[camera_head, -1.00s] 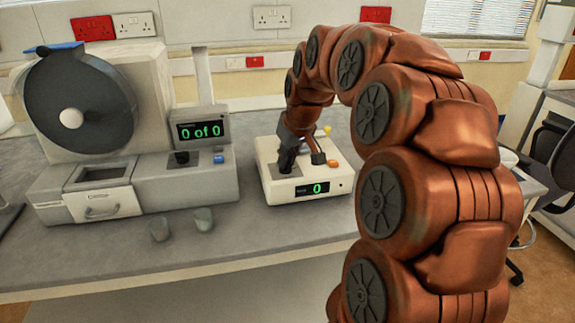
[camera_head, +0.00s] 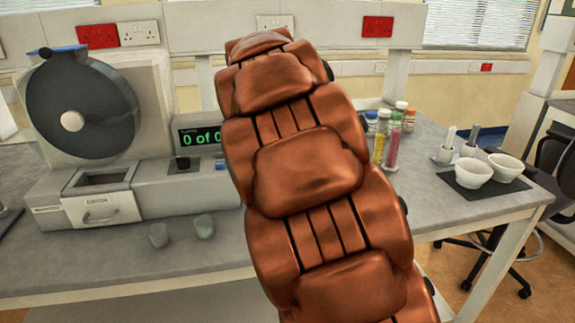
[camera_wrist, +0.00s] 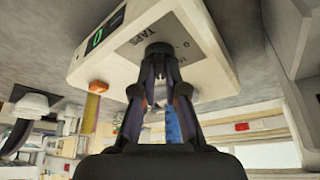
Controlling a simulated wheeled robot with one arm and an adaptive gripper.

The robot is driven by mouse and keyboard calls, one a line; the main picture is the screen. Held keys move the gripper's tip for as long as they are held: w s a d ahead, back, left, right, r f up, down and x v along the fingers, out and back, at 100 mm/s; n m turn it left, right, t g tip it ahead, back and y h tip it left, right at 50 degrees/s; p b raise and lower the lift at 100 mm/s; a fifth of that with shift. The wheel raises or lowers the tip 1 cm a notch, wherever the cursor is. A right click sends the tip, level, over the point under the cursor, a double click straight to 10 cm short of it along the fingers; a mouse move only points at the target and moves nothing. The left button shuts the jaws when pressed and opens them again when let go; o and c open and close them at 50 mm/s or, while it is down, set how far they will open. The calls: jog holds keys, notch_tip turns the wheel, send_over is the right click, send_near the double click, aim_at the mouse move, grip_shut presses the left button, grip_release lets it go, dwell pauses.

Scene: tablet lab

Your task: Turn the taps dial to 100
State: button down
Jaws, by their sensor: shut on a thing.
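The taps dial (camera_wrist: 158,48) is a dark round knob on the top plate of the cream machine (camera_wrist: 205,92), beside the printed word TAPS. My gripper (camera_wrist: 160,70) is shut on the dial, with a dark finger on each side. The machine's display (camera_wrist: 97,38) shows a green digit that looks like 0. In the head view my arm covers the machine, the dial and the gripper. The dial's pointer and most of its scale cannot be made out.
The large grey machine (camera_head: 187,191) with a "0 of 0" screen and two small cups (camera_head: 203,226) stand left of my arm. Bottles and coloured tubes (camera_head: 393,147) and white mortars (camera_head: 473,172) stand to the right.

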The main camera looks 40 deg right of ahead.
jog(key=m+g, duration=0.1)
jog(key=m, duration=0.2)
jog(key=shift+w+m+h, duration=0.15)
jog(key=shift+m+h, duration=0.15)
jog(key=shift+w+a+m+g+p, duration=0.1)
jog(key=shift+m+g+p, duration=0.6)
jog(key=shift+m, duration=1.2)
jog(key=c, duration=1.2)
grip_release()
jog(key=shift+v, duration=3.75)
jog(key=shift+w, duration=0.15)
